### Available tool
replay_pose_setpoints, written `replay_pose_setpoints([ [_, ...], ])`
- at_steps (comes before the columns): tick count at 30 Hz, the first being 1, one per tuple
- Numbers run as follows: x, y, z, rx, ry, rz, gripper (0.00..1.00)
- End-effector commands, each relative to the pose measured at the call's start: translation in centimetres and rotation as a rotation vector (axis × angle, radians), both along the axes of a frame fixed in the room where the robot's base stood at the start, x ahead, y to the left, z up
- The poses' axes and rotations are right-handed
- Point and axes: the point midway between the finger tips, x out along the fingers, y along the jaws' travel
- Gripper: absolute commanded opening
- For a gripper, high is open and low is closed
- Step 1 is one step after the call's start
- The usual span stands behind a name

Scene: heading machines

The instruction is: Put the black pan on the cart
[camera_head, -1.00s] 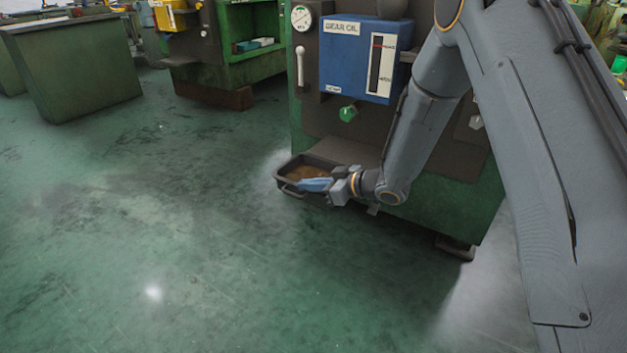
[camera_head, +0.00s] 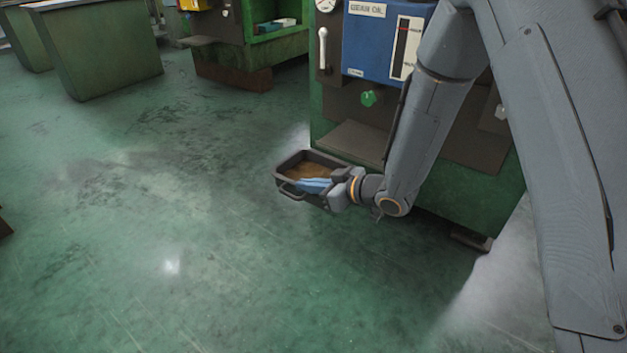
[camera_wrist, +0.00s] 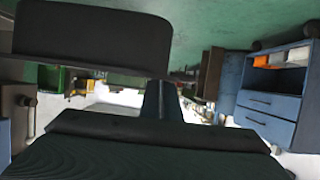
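The black pan (camera_head: 312,200) is a rectangular dark tray with a handle on its near side, brown contents and a light blue cloth-like thing (camera_head: 314,185) in it. My gripper (camera_head: 338,189) is closed on the pan's right end and holds it roughly level, low in front of the green machine. In the wrist view the dark wall of what looks like the pan (camera_wrist: 95,38) fills the upper left. That view seems upside down. A blue drawer unit (camera_wrist: 262,103) with orange and white items shows at its right; I cannot tell whether it is the cart.
The green machine (camera_head: 460,225) with a blue gear oil box (camera_head: 375,42) stands just behind the pan. A green cabinet (camera_head: 105,50) and another machine (camera_head: 235,50) stand at the back left. The floor left of and before the pan is clear. A brown edge (camera_head: 4,228) shows far left.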

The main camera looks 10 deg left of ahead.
Motion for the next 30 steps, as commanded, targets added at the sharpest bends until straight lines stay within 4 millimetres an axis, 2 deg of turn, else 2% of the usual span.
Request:
replay_pose_setpoints([
  [14, -4.1, 1.7, 0.1, 0.0, 0.0, 0.001, 0.0],
  [30, -7.9, 3.2, 2.9, 0.0, 0.0, 0.001, 0.0],
])
